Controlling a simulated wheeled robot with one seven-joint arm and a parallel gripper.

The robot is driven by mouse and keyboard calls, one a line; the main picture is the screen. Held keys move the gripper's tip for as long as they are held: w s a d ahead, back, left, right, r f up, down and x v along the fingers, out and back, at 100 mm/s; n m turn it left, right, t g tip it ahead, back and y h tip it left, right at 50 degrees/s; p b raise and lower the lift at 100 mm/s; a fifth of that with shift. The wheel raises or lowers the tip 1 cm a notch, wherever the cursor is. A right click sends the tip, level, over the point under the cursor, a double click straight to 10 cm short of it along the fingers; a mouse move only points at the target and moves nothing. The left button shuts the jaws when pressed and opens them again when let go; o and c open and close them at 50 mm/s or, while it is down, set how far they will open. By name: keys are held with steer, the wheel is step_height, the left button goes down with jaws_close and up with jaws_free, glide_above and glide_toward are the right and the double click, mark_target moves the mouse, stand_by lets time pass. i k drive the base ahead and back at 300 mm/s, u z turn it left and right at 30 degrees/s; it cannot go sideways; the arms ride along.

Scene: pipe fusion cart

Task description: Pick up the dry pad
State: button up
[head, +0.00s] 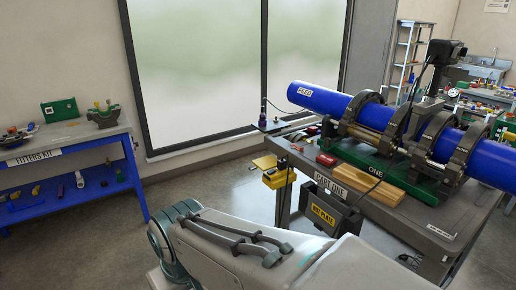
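I cannot tell for sure which item is the dry pad. A small flat yellow piece (264,162) shows at the left edge of the cart, just above a yellow box (279,178) fixed to the cart's side. A tan wooden-looking block (369,183) lies on the cart top (430,215), in front of the green machine base. A small red item (326,160) lies to the left of that block. My white arm crosses the bottom of the head view, but my gripper is not in view.
A blue pipe (325,101) is clamped in the fusion machine (368,122) on the cart. A black hot plate holder (334,212) hangs on the cart's front. A blue fitters kit bench (68,140) stands at left. Open floor (105,240) lies between bench and cart.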

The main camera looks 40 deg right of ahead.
mark_target(326, 160)
steer(key=z, duration=0.25)
steer(key=i, duration=1.55)
steer(key=z, duration=1.2)
steer(key=i, duration=0.8)
steer(key=z, duration=1.5)
steer(key=i, duration=0.55)
steer(key=z, duration=0.3)
